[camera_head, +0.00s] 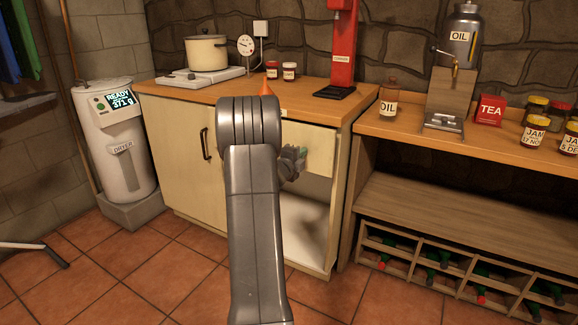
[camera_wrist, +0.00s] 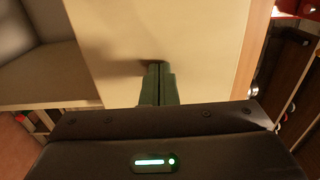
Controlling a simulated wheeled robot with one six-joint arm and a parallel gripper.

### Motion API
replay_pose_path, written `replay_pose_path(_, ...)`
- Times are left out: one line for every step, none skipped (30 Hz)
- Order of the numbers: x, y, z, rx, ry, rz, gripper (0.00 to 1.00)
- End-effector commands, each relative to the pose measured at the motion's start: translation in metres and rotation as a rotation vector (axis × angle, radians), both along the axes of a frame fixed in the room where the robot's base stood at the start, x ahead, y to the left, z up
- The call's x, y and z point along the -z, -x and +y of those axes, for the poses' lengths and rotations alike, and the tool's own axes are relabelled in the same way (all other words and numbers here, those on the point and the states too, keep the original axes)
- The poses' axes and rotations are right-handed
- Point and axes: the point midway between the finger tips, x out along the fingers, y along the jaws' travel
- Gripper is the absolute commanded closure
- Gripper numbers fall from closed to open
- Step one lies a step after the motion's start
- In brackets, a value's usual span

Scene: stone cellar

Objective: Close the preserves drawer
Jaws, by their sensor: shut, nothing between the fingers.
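The drawer (camera_head: 320,150) has a plain cream front, high on the right side of the cabinet, just under the wooden worktop. My arm hides its left part, and no handle or label shows on the visible part. I cannot tell whether it is fully flush or slightly out. My gripper (camera_head: 301,153) is in front of it. In the wrist view my gripper (camera_wrist: 159,70) has its green fingers together, empty, pointing at the cream drawer front (camera_wrist: 200,45). The tips are at or very close to it, with a shadow beside them; contact is not certain.
The cabinet (camera_head: 183,155) has a left door with a dark handle and an open bay (camera_head: 306,228) under the drawer. The worktop (camera_head: 190,94) holds a pot, jars and a red stand. A shelf unit (camera_head: 440,205) with a wine rack stands at right. Tiled floor is free in front.

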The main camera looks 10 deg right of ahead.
Motion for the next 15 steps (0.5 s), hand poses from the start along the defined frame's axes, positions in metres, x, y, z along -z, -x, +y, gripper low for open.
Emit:
replay_pose_path(-0.001, -0.009, -0.008, 0.002, -0.001, -0.001, 1.0)
replay_pose_path(-0.001, -0.013, -0.01, 0.002, 0.0, 0.0, 1.0)
replay_pose_path(-0.001, -0.018, -0.014, 0.002, 0.001, -0.001, 1.0)
replay_pose_path(-0.001, -0.022, -0.016, 0.002, 0.0, 0.0, 1.0)
replay_pose_path(-0.001, -0.025, -0.019, 0.001, -0.001, -0.001, 1.0)
replay_pose_path(-0.001, -0.029, -0.022, 0.002, -0.001, -0.001, 1.0)
replay_pose_path(-0.001, -0.031, -0.023, 0.002, -0.001, -0.001, 1.0)
replay_pose_path(-0.001, -0.033, -0.025, 0.002, -0.001, -0.001, 1.0)
replay_pose_path(0.0, -0.035, -0.026, 0.001, -0.001, 0.001, 1.0)
replay_pose_path(0.0, -0.037, -0.027, 0.001, -0.001, 0.001, 1.0)
replay_pose_path(0.0, -0.038, -0.027, 0.0, -0.001, 0.001, 1.0)
replay_pose_path(0.0, -0.039, -0.028, 0.0, 0.0, 0.0, 1.0)
replay_pose_path(-0.001, -0.04, -0.028, -0.001, 0.0, 0.0, 1.0)
replay_pose_path(-0.001, -0.04, -0.029, -0.001, 0.001, -0.001, 1.0)
replay_pose_path(-0.001, -0.041, -0.029, -0.001, 0.001, -0.001, 1.0)
